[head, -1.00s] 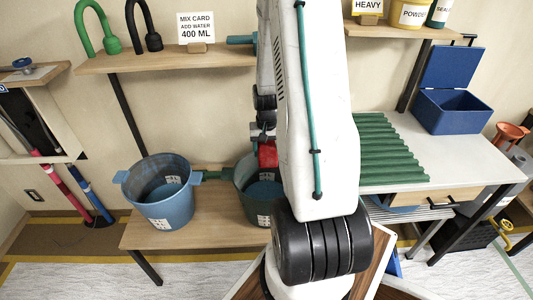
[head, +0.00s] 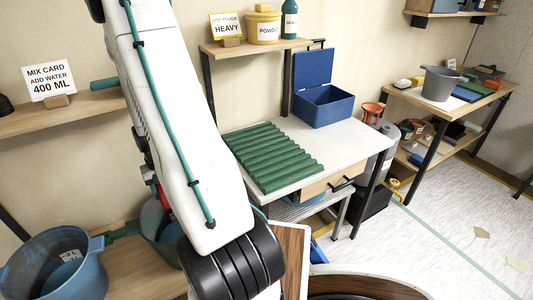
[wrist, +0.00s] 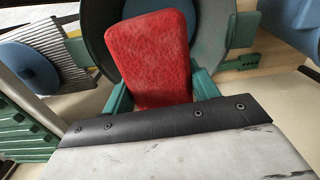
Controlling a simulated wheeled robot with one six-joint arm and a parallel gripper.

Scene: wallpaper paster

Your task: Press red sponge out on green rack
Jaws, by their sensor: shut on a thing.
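The red sponge (wrist: 155,55) is held upright between the green fingers of my gripper (wrist: 160,92), in the wrist view. My gripper is shut on it. Behind the sponge in that view is the round rim of a dark bucket (wrist: 238,45). In the head view my arm hides most of the gripper, and only a bit of red shows above the dark green bucket (head: 152,222). The green rack (head: 268,158), a ridged panel, lies empty on the white table (head: 345,140) to the right of my arm. The gripper is well apart from the rack.
A blue bucket (head: 62,265) stands on the low wooden bench at left. An open blue box (head: 325,105) sits behind the rack. A shelf with a HEAVY card (head: 227,26) and a yellow powder tub (head: 263,26) hangs above. Floor at right is mostly clear.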

